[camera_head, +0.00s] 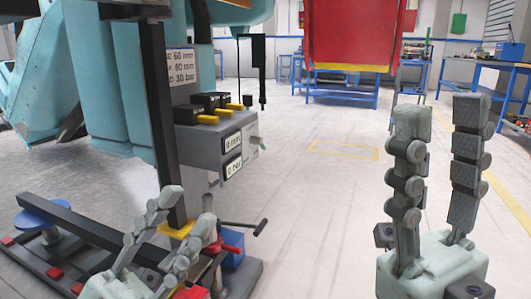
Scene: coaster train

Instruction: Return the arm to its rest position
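My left gripper (191,208) is at the lower left, in front of the grey machine stand (213,147). Its two grey fingers point up and to the right, with a gap between them and nothing visibly held. A red handle (227,247) shows close to its right finger; I cannot tell whether they touch. My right gripper (441,110) is at the lower right, its two fingers pointing straight up. The arm links behind both grippers are mostly out of view.
The machine stand carries black and yellow parts (215,112) and a dark post. A low base with a blue disc (45,215) and red blocks lies at left. A blue box (232,250) sits beside the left gripper. A red panel (352,35) and blue workbenches (485,70) stand behind. The middle floor is clear.

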